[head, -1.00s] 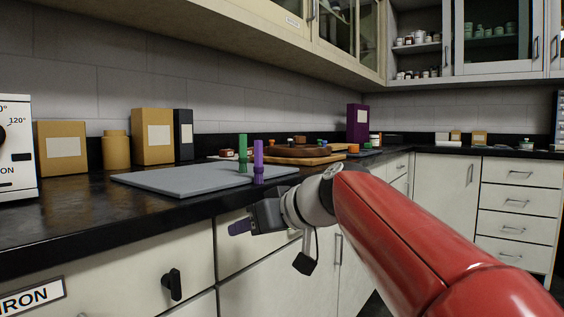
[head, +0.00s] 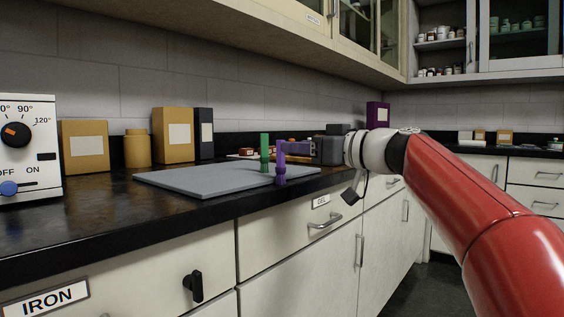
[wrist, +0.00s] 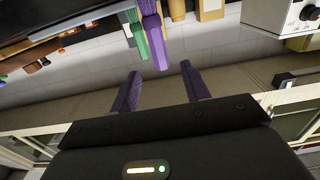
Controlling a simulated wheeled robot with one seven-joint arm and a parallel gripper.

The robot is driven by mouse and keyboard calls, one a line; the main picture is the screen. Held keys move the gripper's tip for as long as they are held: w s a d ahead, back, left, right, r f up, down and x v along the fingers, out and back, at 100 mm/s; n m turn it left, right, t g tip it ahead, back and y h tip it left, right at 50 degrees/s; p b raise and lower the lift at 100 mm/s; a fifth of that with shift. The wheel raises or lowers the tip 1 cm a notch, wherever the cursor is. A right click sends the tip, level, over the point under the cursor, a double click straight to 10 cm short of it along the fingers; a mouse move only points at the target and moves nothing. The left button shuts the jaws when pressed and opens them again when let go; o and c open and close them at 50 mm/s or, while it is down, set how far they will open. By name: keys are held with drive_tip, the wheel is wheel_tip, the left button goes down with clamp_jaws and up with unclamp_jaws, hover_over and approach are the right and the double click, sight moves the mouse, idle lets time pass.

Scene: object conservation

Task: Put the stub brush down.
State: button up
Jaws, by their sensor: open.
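A purple handled piece (head: 281,168) and a green one (head: 264,150) stand upright side by side on a grey board (head: 205,181) near the counter's front. I cannot tell which is the stub brush. My gripper (head: 287,147) is open, level with the purple piece's upper part and just right of it; its purple finger overlaps that top in the head view. In the wrist view, the purple piece (wrist: 154,40) lines up with the gap between the two spread fingers, with the green piece (wrist: 138,38) close beside it. Contact cannot be made out.
A dial-fronted machine (head: 28,150), a yellow-brown box (head: 85,147), a jar (head: 137,150) and further boxes stand along the wall to the left. A purple box (head: 378,114) stands farther back. Drawers, one with a handle (head: 325,222), lie below the counter edge.

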drive_tip(key=p, duration=0.2)
hover_over(275, 178)
drive_tip(key=shift+f, duration=0.25)
clamp_jaws()
drive_tip(key=shift+r, duration=0.1)
wheel_tip(275, 178, up, 20)
drive_tip(key=p, duration=1.1)
